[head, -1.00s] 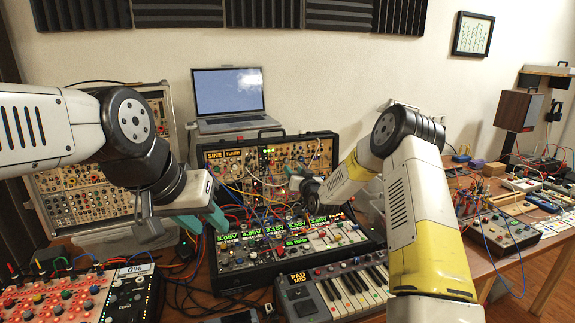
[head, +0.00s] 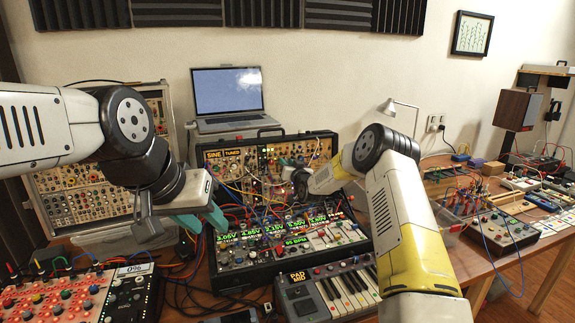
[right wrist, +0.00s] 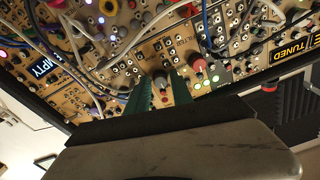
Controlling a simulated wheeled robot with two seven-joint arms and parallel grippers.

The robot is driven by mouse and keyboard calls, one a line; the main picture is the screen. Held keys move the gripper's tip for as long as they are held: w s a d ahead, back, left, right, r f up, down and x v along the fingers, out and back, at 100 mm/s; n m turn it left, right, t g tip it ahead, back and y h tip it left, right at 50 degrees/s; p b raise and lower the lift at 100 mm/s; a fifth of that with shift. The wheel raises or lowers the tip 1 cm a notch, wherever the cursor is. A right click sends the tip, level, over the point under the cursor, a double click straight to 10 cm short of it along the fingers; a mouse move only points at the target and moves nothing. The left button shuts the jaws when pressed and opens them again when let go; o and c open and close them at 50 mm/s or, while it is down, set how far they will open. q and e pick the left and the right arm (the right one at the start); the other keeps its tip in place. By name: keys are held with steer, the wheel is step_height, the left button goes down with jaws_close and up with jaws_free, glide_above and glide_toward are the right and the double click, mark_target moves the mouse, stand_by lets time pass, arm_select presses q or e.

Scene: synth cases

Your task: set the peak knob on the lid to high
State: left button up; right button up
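The lid (head: 225,160) of the open synth case stands upright behind the case base, full of tan modules, knobs and patch cables. My right gripper (head: 288,164) is at the lid's panel, its teal fingers partly hidden by the hand. In the right wrist view, its fingers (right wrist: 160,92) are apart, with a grey knob (right wrist: 160,79) showing between their tips. I cannot tell whether they touch it. A red-capped knob (right wrist: 196,66) is just right of them. The peak label is not legible. My left gripper (head: 202,220) is open and empty left of the case base.
The case base (head: 250,265) has lit displays, cables and keys. A small keyboard (head: 335,290) stands in front, a red-knobbed panel (head: 60,300) at front left. A laptop (head: 228,95) is behind the lid. Patch cables (right wrist: 75,45) hang near the right fingers.

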jaws_close()
steer(key=shift+m, duration=0.4)
steer(key=m+h, duration=0.1)
steer(key=m, duration=0.8)
steer(key=m+h, duration=0.1)
steer(key=m, duration=0.8)
steer(key=shift+s+a+r, duration=0.1)
steer(key=shift+a+r, duration=0.05)
steer(key=shift+a, duration=0.05)
steer(key=shift+m+g, duration=0.3)
steer(key=shift+o, duration=2.2)
jaws_free()
